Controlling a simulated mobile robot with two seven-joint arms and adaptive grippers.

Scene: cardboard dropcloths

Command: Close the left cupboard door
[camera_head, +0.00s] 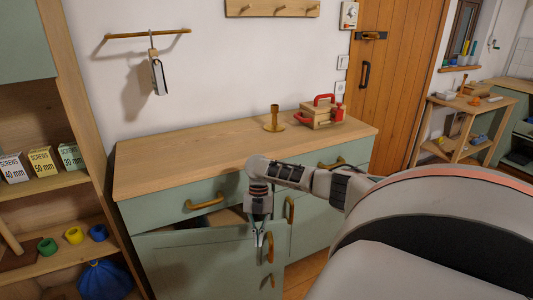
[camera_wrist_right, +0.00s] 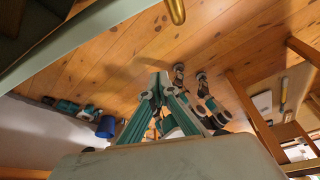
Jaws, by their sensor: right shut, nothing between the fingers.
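The left cupboard door (camera_head: 190,262) is pale green and stands ajar under the wooden counter, with a dark gap above its top edge. Its brass handle (camera_head: 269,247) is near its right edge. My right gripper (camera_head: 260,243) points down beside that handle, shut and empty; I cannot tell whether it touches the door. In the wrist view my right gripper's fingers (camera_wrist_right: 190,74) show over the plank floor, with a brass handle (camera_wrist_right: 176,10) at the top and a pale green panel edge at upper left.
The right cupboard door (camera_head: 308,228) looks closed. A drawer (camera_head: 175,205) is above the left door. A candlestick (camera_head: 274,120) and a red-handled toolbox (camera_head: 320,113) stand on the counter (camera_head: 200,155). Open shelves (camera_head: 60,185) with boxes and cups stand at left.

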